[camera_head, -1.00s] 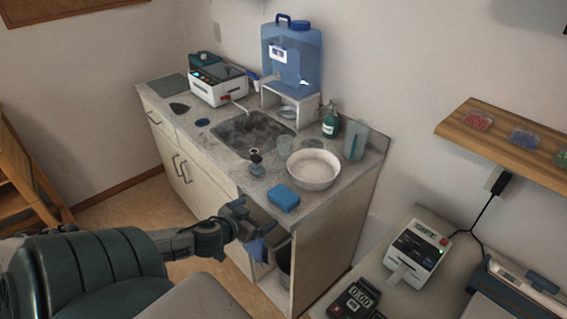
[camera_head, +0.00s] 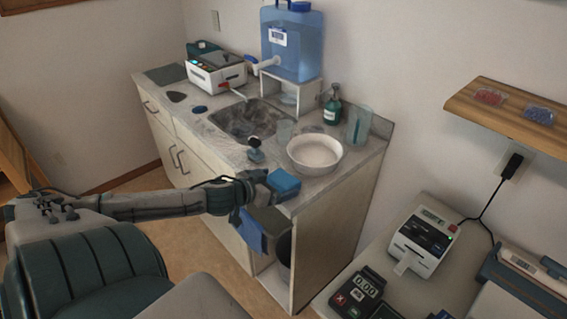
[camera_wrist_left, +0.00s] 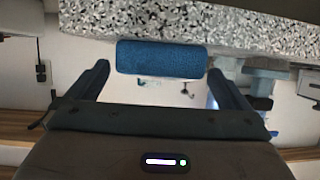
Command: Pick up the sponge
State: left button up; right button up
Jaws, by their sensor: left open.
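The blue sponge (camera_head: 283,182) lies on the speckled countertop near its front right edge. In the left wrist view the sponge (camera_wrist_left: 161,59) sits at the counter's edge, ahead of the jaws and lined up between them. My left gripper (camera_head: 262,184) reaches in from the left, right beside the sponge in the head view. In the left wrist view its fingers (camera_wrist_left: 160,80) are spread apart with nothing held between them. The tips come near the sponge's two ends; I cannot tell whether they touch it. My right gripper is in neither view.
A white bowl (camera_head: 314,153) stands just behind the sponge on the countertop (camera_head: 330,180). A sink (camera_head: 243,121), a green soap bottle (camera_head: 333,106) and a clear pitcher (camera_head: 359,124) are farther back. A blue cloth (camera_head: 252,232) hangs below the counter edge.

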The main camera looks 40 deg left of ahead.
aim_at(283, 179)
pick_arm(q)
jog(key=shift+w+f+b, duration=0.15)
jog(key=shift+w+b, duration=0.15)
jog(key=shift+b, duration=0.1)
jog(key=b+x, duration=0.2)
jog(key=x, duration=0.1)
jog(key=shift+w, duration=0.3)
jog(key=shift+w+b, duration=0.4)
jog(key=shift+w, duration=0.1)
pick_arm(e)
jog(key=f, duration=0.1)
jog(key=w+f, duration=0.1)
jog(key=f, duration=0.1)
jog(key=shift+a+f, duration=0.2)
pick_arm(q)
jog(key=shift+c, duration=0.4)
jog(key=c, duration=0.8)
jog(key=shift+o, duration=0.2)
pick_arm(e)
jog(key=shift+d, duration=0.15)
